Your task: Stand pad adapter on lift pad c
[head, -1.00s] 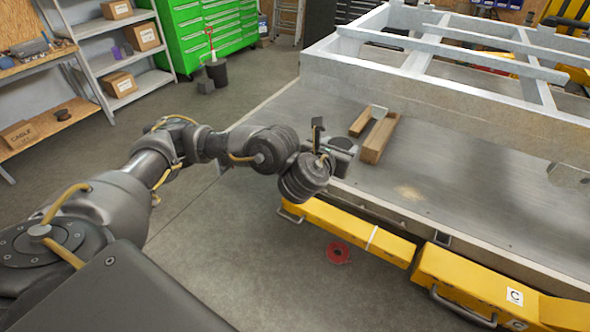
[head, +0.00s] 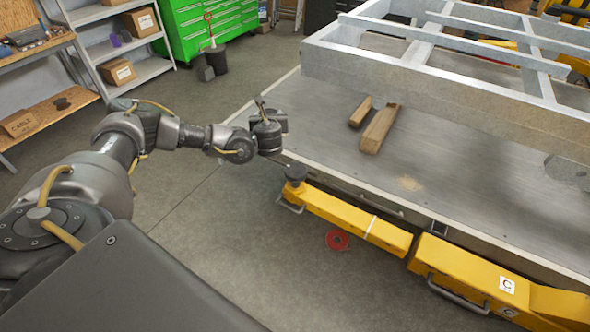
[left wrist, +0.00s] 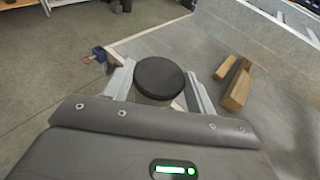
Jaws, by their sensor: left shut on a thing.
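The pad adapter (left wrist: 160,75) is a dark round disc. It sits between the two grey fingers of my left gripper (left wrist: 158,93) in the left wrist view. In the head view my left gripper (head: 281,123) is over the near left edge of the grey platform, and my own wrist largely hides it, so I cannot make out the adapter there. A dark round lift pad (head: 295,172) tops the left end of the yellow lift arm (head: 350,215), just below and right of my gripper. The label C (head: 507,285) is on the yellow beam further right. My right gripper is out of view.
Two wooden blocks (head: 379,129) lie on the grey platform (head: 450,180), below the metal trailer frame (head: 400,85). A red ring (head: 337,240) lies on the floor beside the lift arm. Shelves and a green cabinet (head: 210,25) stand behind.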

